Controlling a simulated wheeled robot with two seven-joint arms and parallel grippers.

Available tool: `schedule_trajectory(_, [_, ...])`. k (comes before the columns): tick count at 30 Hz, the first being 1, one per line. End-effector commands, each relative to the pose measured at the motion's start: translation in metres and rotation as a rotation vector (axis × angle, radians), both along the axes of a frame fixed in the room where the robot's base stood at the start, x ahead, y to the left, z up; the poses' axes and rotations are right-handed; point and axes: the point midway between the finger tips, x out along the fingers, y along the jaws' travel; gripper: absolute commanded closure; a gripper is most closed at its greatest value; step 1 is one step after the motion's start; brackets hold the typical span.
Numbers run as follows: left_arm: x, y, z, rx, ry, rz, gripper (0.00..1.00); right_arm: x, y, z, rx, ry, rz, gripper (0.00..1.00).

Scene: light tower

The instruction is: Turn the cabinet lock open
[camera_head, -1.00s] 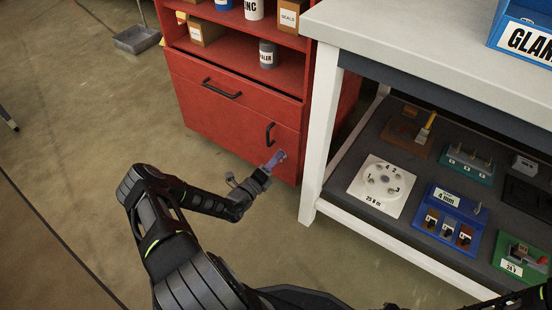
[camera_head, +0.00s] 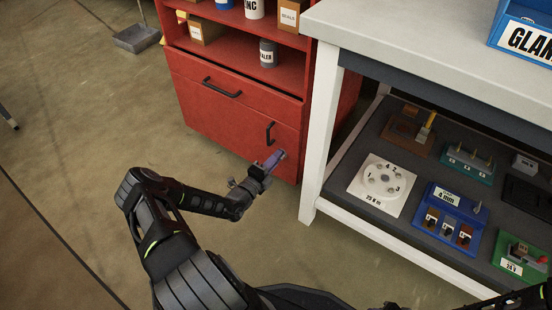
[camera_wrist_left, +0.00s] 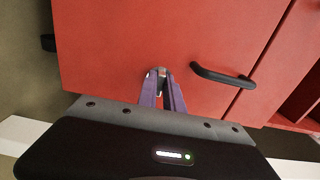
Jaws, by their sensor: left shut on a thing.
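The red cabinet (camera_head: 225,120) stands in the upper middle of the head view, with its lower door (camera_wrist_left: 120,35) filling much of the left wrist view. My left gripper (camera_head: 279,156) is at the lower right of that door, below the black door handle. In the left wrist view its purple fingers (camera_wrist_left: 161,76) are closed on the small cabinet lock (camera_wrist_left: 161,71), a pale metallic piece at the door face. The fingers hide most of the lock, so its angle cannot be told. My right gripper is not in view.
The black door handle (camera_head: 270,132) is just above my left gripper; it also shows in the left wrist view (camera_wrist_left: 223,75). A drawer handle (camera_head: 221,88) is higher left. A white-legged workbench (camera_head: 316,140) stands close on the right.

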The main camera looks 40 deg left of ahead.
Motion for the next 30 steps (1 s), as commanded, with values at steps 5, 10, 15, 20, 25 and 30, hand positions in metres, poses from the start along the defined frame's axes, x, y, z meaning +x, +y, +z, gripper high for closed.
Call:
schedule_trajectory(5, [0.0, 0.0, -0.001, -0.003, 0.002, 0.001, 0.84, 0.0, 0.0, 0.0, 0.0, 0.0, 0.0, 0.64])
schedule_trajectory(10, [0.0, 0.0, -0.001, -0.001, 0.001, 0.001, 0.7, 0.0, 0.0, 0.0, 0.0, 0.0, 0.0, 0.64])
schedule_trajectory(15, [0.0, 0.0, 0.0, -0.001, 0.001, 0.0, 0.67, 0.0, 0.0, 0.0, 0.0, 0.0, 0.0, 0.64])
schedule_trajectory(20, [-0.002, 0.0, 0.0, 0.0, 0.001, 0.001, 0.67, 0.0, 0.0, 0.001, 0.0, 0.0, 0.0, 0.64])
schedule_trajectory(25, [-0.016, 0.0, 0.001, 0.0, 0.003, 0.002, 0.67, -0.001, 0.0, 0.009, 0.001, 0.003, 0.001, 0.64])
schedule_trajectory(30, [-0.044, 0.0, 0.002, -0.001, 0.003, 0.003, 0.67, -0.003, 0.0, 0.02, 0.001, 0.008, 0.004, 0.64])
